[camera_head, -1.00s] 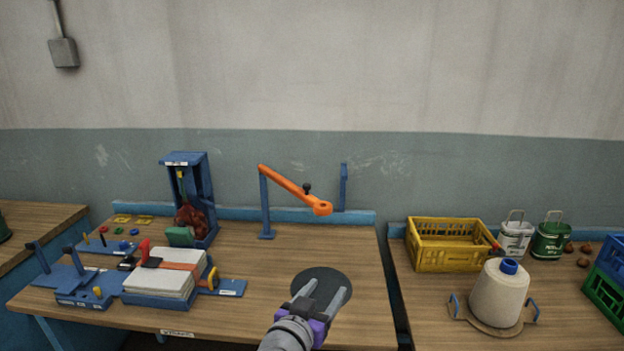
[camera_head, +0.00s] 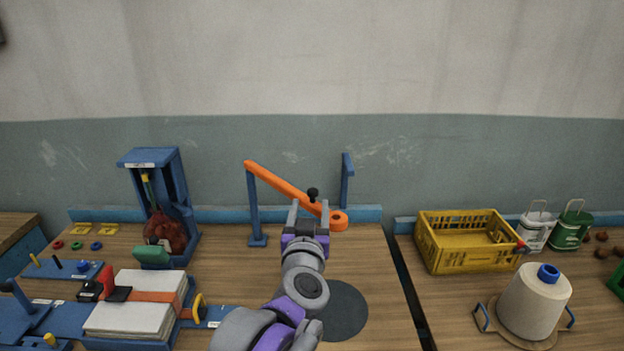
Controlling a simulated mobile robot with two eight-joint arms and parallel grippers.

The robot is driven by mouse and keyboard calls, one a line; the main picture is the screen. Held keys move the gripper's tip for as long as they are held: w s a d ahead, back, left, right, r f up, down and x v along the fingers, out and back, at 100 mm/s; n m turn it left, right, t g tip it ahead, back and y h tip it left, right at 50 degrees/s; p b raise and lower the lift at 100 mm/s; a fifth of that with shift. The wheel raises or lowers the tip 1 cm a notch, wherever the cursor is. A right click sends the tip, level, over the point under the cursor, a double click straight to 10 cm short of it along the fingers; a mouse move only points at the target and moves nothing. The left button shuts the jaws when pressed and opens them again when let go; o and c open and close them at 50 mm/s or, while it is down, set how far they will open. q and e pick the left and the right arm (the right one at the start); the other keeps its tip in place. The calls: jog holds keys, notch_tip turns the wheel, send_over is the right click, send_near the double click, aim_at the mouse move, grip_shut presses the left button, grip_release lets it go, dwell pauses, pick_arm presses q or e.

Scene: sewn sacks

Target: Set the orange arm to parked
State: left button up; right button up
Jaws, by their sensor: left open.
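The orange arm (camera_head: 280,186) is joined to the top of a blue post (camera_head: 254,210) at the back of the table. It slopes down to the right and ends in a round ring. A black knob (camera_head: 313,194) stands up from it near the ring. A second blue post (camera_head: 346,180) with a bracket stands at the back right, behind the ring end. My left gripper (camera_head: 311,213) is open, with its fingers pointing up the picture just below the knob and the orange arm. Whether the fingers touch the arm is unclear. My right gripper is not in view.
A dark round disc (camera_head: 345,312) lies on the table, partly behind my arm. At left are a blue frame with a red net sack (camera_head: 166,232) and a stack of white sacks (camera_head: 128,316). A yellow crate (camera_head: 462,248) and thread cone (camera_head: 535,300) are at right.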

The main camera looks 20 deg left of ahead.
pick_arm(q)
jog(key=w+a+p, duration=0.1)
jog(key=w+a, duration=0.1)
jog(key=w, duration=0.8)
grip_shut()
dwell(1.3)
